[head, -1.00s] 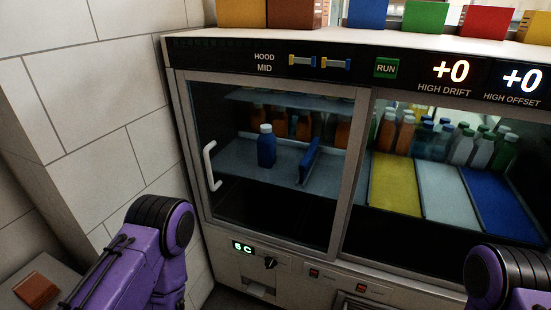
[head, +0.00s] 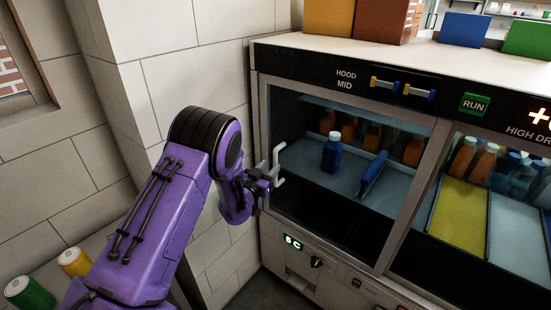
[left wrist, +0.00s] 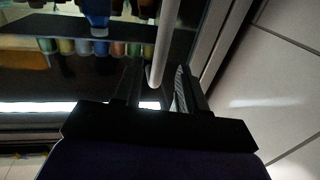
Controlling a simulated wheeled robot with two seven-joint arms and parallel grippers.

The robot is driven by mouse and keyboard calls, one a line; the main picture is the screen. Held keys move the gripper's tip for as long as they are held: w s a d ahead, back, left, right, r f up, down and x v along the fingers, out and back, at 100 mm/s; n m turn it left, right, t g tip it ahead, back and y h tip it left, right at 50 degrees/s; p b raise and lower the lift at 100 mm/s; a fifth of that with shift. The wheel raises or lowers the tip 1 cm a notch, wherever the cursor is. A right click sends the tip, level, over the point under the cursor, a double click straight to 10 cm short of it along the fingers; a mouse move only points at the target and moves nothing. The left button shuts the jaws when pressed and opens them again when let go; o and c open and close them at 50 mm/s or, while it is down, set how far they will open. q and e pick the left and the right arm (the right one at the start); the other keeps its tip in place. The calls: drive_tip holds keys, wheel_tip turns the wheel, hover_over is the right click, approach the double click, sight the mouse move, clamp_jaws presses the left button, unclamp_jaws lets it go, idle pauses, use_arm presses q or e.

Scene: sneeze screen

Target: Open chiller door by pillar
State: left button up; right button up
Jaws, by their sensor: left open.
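The chiller door (head: 330,228) is a framed glass door on the left of the cabinet, and it looks shut. Its white handle (head: 278,163) is an upright bar at the door's left edge, beside the tiled pillar (head: 210,90). My left gripper (head: 270,173) is open at the handle. In the left wrist view the handle bar (left wrist: 165,45) reaches down between the spread fingers of the left gripper (left wrist: 157,88). I cannot tell whether a finger touches it. My right gripper is not in view.
Behind the glass stand a blue bottle (head: 332,153) and a tilted blue panel (head: 373,174). The pillar is close to the left of my gripper. A yellow tray (head: 456,207) lies in the right bay. Colored boxes (head: 463,28) stand on top.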

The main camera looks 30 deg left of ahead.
sight(274, 162)
use_arm(q)
drive_tip(key=w, duration=0.5)
drive_tip(key=shift+a+p, duration=0.3)
drive_tip(key=shift+p, duration=0.05)
clamp_jaws()
